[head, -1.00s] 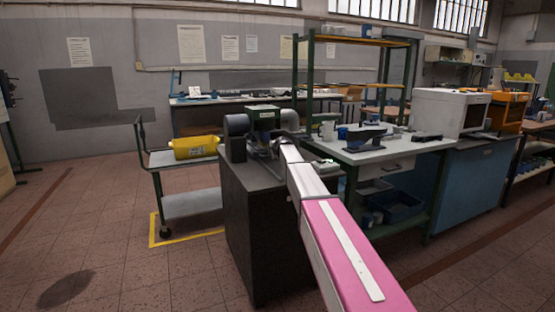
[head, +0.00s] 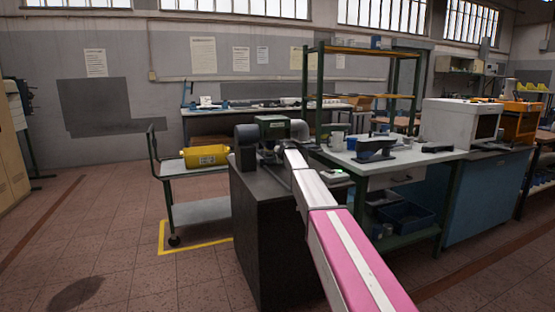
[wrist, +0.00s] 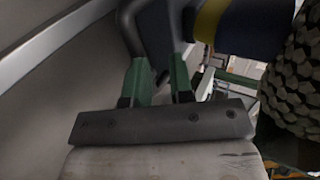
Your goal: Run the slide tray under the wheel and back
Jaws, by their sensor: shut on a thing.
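In the wrist view my gripper (wrist: 160,80) has two green fingers close together, reaching from a dark bolted bar. A small dark part shows between them. It may belong to the slide tray, which I cannot make out. A dark, coarsely ridged round wheel (wrist: 297,85) stands to the right of the fingers, apart from them. A blue part with a yellow band (wrist: 208,20) lies just beyond the fingertips. In the head view the machine with a green top (head: 272,124) sits on a dark cabinet (head: 270,240). My pink and white arm reaches to it and hides the gripper.
A workbench (head: 395,165) with a dark shoe-shaped tool (head: 374,150) and a white box (head: 461,123) stands close on the right. The floor at front left is clear.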

